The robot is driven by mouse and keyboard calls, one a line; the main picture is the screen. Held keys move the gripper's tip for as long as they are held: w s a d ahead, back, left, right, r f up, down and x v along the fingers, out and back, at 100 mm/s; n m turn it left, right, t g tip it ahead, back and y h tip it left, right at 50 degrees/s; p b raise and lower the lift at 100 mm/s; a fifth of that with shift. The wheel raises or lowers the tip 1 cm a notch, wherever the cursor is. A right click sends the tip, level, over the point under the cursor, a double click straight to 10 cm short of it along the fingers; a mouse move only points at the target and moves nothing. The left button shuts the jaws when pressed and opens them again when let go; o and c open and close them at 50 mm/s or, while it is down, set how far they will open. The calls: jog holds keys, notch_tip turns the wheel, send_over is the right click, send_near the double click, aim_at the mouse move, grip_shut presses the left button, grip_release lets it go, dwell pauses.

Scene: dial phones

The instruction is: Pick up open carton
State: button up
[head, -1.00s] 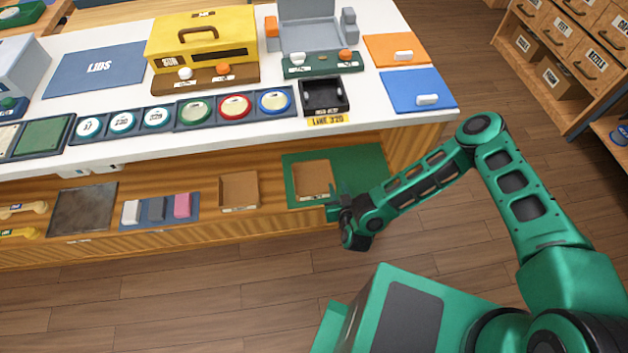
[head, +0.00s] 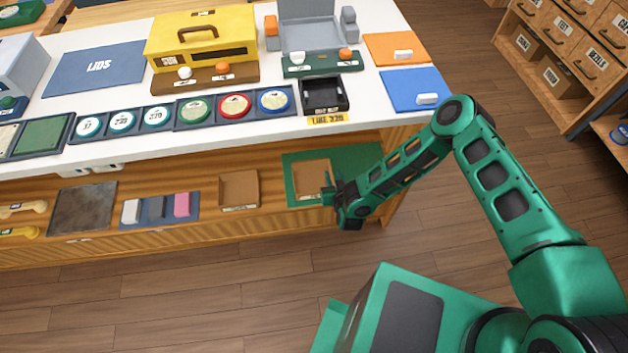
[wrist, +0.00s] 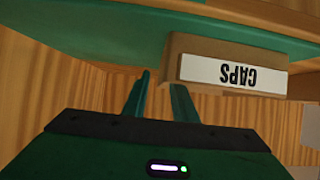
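An open brown carton (head: 312,181) sits on a green mat (head: 366,160) on the lower shelf of the counter in the head view. In the wrist view the carton (wrist: 220,48) shows a white label reading CAPS upside down. My gripper (head: 329,186) is at the carton's near right corner in the head view. In the wrist view my gripper (wrist: 160,80) has its two fingers apart with a gap between them. The right finger's tip is close to the carton's edge. I cannot tell whether it touches.
Another open brown carton (head: 238,190) stands left of the mat on the same shelf. A blue tray with white, dark and pink blocks (head: 157,209) lies further left. The white counter (head: 385,124) overhangs the shelf. Open wooden floor (head: 200,290) lies in front.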

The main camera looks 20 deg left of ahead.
grip_shut()
jog(key=shift+r, duration=0.1)
